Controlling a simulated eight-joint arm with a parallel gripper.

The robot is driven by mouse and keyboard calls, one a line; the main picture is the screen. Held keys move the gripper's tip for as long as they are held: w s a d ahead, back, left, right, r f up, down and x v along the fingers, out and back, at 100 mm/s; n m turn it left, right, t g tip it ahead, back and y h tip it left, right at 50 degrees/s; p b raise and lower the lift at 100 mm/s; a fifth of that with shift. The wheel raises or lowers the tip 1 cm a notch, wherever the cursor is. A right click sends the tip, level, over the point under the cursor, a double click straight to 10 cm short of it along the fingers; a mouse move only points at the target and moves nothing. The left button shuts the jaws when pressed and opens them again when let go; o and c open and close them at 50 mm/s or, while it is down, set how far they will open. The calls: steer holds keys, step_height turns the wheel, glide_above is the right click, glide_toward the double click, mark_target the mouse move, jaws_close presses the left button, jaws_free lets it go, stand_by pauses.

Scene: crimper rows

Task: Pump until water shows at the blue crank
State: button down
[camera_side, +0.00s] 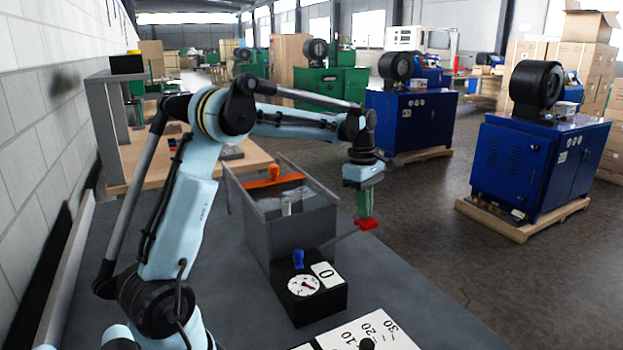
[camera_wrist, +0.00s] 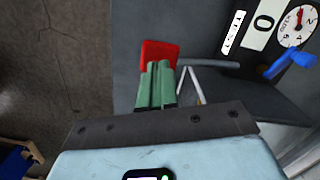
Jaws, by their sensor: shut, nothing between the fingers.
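A grey open-topped tank (camera_side: 262,222) stands on the dark bench, with a black box (camera_side: 318,302) at its near end. A blue crank (camera_side: 298,259) sits on the box beside a round dial (camera_side: 303,285) and a card reading 0 (camera_side: 326,274). The blue crank also shows in the wrist view (camera_wrist: 292,62). A lever with a red pad (camera_side: 367,224) reaches out to the right of the tank. My gripper (camera_side: 363,213) is shut and empty, its green fingertips right at the red pad (camera_wrist: 159,50); contact is unclear. I see no water at the crank.
An orange-red piece (camera_side: 270,178) lies across the tank's far end. A white scale panel (camera_side: 365,334) marked in tens is at the front bench edge. Blue machines (camera_side: 540,160) stand on pallets beyond, with open floor between.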

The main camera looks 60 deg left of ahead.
mark_target(362, 222)
steer(key=shift+f, duration=0.15)
steer(key=shift+f, duration=2.15)
steer(key=shift+s+a, duration=0.1)
